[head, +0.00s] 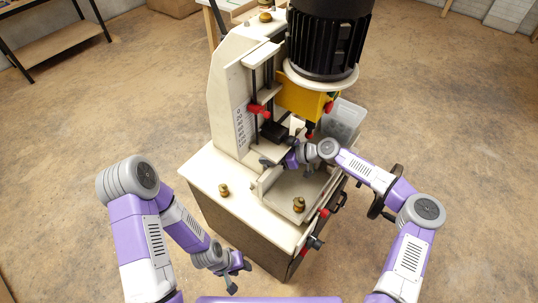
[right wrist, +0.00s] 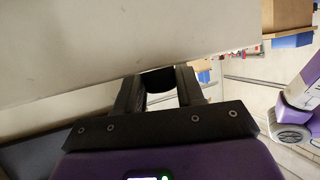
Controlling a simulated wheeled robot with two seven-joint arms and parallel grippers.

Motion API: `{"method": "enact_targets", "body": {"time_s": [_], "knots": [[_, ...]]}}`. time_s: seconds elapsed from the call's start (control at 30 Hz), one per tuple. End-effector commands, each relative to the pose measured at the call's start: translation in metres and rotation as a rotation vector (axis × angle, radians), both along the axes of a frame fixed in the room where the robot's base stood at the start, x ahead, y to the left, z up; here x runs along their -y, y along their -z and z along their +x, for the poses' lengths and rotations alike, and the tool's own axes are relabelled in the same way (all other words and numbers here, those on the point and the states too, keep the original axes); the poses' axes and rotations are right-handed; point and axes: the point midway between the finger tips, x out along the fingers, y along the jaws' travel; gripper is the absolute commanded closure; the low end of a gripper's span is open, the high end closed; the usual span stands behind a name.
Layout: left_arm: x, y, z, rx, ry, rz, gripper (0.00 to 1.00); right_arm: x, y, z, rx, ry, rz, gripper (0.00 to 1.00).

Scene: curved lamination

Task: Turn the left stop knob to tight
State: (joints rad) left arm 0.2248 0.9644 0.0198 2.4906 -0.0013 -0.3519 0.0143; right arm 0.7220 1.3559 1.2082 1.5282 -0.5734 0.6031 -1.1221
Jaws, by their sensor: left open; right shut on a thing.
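My right gripper (head: 268,163) reaches in from the right to the machine's table, beside the upright body. In the right wrist view its two dark fingers (right wrist: 160,92) are shut on a black rounded thing (right wrist: 158,80), which looks like a knob under a pale panel. Most of it is hidden, and I cannot tell for sure that it is the left stop knob, nor its turn. My left gripper (head: 236,277) is open and empty, low in front of the cabinet.
The machine has a black motor (head: 328,40), a yellow head (head: 300,101) and a red knob (head: 257,109). Brass knobs stand on the tabletop at left (head: 224,190) and front (head: 299,204). A clear bin (head: 345,118) sits behind. The floor around is open.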

Motion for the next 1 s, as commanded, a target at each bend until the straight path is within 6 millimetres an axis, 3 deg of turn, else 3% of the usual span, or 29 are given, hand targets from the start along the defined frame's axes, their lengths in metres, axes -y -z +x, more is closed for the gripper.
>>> {"method": "enact_targets", "body": {"time_s": [0.57,1.0], "knots": [[0.0000,-0.0072,0.0000,0.000,0.000,0.000,0.57,-0.0014,-0.0021,-0.0022,0.006,0.485,-0.008,0.93],[0.0000,-0.0013,-0.0001,0.000,0.000,0.000,0.57,-0.0033,-0.0015,-0.0017,0.006,0.900,-0.001,0.94]]}}
